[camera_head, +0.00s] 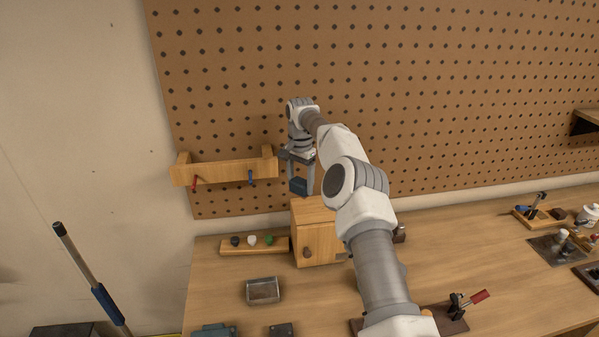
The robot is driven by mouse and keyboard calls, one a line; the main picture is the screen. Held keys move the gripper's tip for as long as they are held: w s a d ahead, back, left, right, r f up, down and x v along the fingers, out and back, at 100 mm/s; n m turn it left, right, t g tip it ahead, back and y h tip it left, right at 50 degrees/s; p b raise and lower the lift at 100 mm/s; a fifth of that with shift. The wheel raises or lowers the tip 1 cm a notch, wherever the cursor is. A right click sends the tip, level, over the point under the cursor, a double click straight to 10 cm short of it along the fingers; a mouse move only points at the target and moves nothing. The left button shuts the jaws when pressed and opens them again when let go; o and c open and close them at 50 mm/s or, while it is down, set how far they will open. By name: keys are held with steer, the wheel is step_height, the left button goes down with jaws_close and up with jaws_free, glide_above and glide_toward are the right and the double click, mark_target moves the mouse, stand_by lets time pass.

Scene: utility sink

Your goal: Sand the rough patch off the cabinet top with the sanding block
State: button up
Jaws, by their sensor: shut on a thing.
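My gripper (300,178) hangs above the small wooden cabinet and is shut on a dark blue block (299,187), which looks like the sanding block. The block is over the back left part of the cabinet top (312,211); I cannot tell whether it touches. The cabinet (318,245) is light wood with a round dark knob on its front door, which looks closed. The rough patch cannot be made out. My arm hides the right side of the cabinet top.
A wooden rail (225,171) with red and blue tools is on the pegboard, left of the gripper. A metal tray (263,290) is in front. Bench right of my arm is partly clear.

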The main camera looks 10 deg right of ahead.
steer(key=shift+w+d, duration=0.1)
steer(key=shift+w, duration=0.1)
steer(key=b, duration=0.5)
glide_above(301, 211)
steer(key=shift+f, duration=2.9)
steer(key=shift+f+b, duration=0.3)
steer(key=shift+f, duration=0.75)
steer(key=shift+r, duration=0.1)
steer(key=shift+d+r+p, duration=0.15)
steer(key=shift+d+p, duration=0.6)
steer(key=shift+d, duration=0.65)
steer(key=shift+d+f+p, duration=0.15)
steer(key=shift+d+p, duration=0.65)
steer(key=shift+d, duration=1)
steer(key=shift+d+f+p, duration=0.1)
steer(key=shift+d+p, duration=0.65)
steer(key=shift+d, duration=1.05)
steer(key=shift+a, duration=0.15)
